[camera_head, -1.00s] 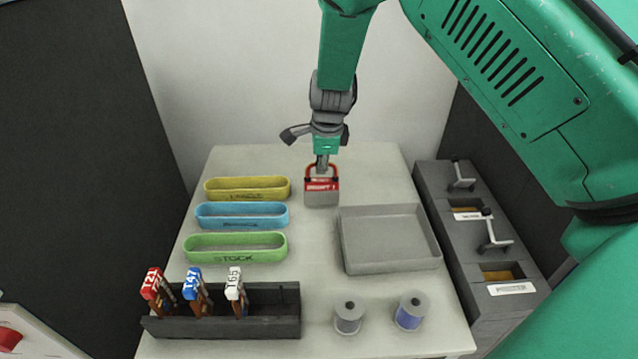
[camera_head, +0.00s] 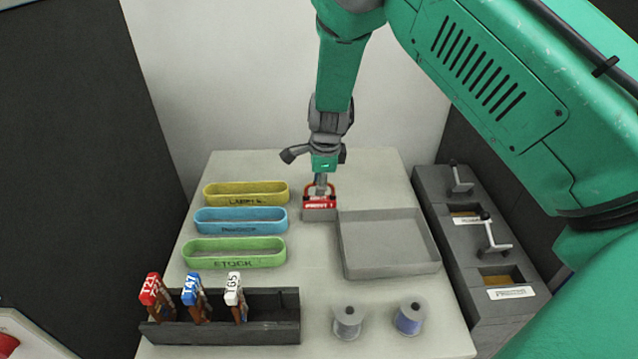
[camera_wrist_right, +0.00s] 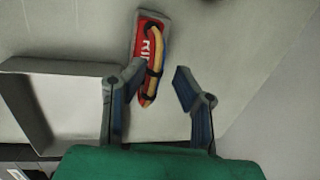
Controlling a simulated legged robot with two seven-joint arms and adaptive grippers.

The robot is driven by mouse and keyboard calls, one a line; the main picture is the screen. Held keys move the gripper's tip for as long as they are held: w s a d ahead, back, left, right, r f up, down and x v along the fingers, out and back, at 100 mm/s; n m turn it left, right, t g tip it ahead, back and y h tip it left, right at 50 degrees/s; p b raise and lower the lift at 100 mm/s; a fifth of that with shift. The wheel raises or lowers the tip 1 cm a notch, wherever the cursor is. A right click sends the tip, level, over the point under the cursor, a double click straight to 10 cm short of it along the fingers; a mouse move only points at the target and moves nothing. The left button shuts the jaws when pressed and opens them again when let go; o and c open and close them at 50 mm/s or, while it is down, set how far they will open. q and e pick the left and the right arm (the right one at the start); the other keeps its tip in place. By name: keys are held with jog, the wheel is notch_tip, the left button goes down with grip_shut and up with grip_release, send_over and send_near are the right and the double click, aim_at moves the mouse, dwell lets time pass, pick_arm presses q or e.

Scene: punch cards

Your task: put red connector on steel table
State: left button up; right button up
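A red-headed, plug-like piece marked T21 (camera_head: 149,290) stands in the dark rack (camera_head: 258,332), left of a blue and a white one; it looks like the red connector. A grey block with a red top and an orange looped handle (camera_head: 319,210) is on the pale table (camera_head: 310,265). It also shows in the right wrist view (camera_wrist_right: 150,45), with white lettering only partly readable. My right gripper (camera_head: 321,187) is over the block. Its fingers (camera_wrist_right: 157,78) are spread, with the handle's end between the tips and no visible grip. My left gripper is out of view.
Yellow (camera_head: 245,202), blue (camera_head: 240,228) and green (camera_head: 234,259) long trays lie left. A shallow grey tray (camera_head: 388,272) is close to the block's right. Two spools (camera_head: 347,321) stand in front. A dark grey unit with handles (camera_head: 440,205) borders the table's right.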

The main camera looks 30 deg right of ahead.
jog(key=v, duration=1.1)
jog(key=shift+r+p, duration=0.3)
jog(key=shift+p, duration=0.15)
